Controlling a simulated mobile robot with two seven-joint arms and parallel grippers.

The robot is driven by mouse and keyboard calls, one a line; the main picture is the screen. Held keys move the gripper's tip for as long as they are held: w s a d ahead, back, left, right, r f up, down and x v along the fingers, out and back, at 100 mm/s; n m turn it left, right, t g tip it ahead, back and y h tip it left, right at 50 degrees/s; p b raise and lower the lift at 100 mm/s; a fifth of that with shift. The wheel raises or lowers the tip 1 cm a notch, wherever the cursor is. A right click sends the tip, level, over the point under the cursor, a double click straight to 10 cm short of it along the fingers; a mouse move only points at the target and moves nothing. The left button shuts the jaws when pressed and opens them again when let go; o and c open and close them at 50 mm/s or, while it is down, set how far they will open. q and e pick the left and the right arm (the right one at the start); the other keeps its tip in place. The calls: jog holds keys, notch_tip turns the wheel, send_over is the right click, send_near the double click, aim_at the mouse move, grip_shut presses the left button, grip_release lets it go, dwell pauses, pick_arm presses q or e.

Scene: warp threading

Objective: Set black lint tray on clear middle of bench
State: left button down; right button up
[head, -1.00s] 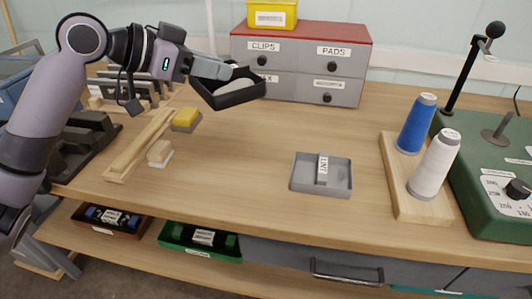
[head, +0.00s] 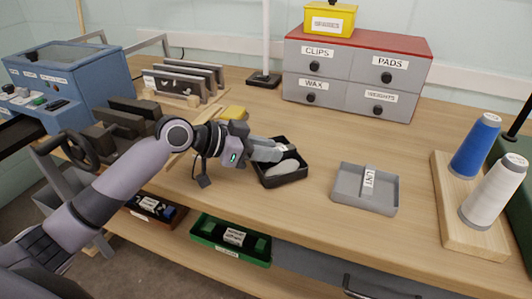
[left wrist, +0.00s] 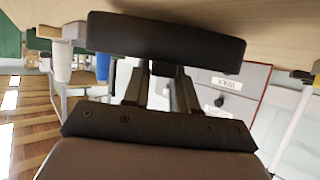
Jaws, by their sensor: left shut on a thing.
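The black lint tray (head: 283,179) is an open dark tray with a pale grey lump in it. It is low over the clear middle of the bench (head: 270,110), and I cannot tell whether it touches the wood. My left gripper (head: 285,152) is shut on the tray's rim from the left. In the left wrist view the tray (left wrist: 165,40) shows as a dark wall across the top, with the gripper fingers (left wrist: 150,82) meeting it. My right gripper is out of view.
A grey tray labelled LINT (head: 355,200) sits just right of the black tray. A wooden base with blue and white thread cones (head: 495,190) is further right. A grey drawer cabinet (head: 350,90) stands behind.

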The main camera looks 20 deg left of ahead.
pick_arm(q)
jog(key=shift+f, duration=0.45)
jog(key=shift+f, duration=0.15)
jog(key=c, duration=0.9)
grip_release()
jog(key=shift+r, duration=0.25)
jog(key=v, duration=1.1)
jog(key=shift+f+b, duration=0.2)
jog(key=shift+b, duration=0.2)
jog(key=shift+s+a+r, duration=0.3)
jog(key=shift+s, duration=0.05)
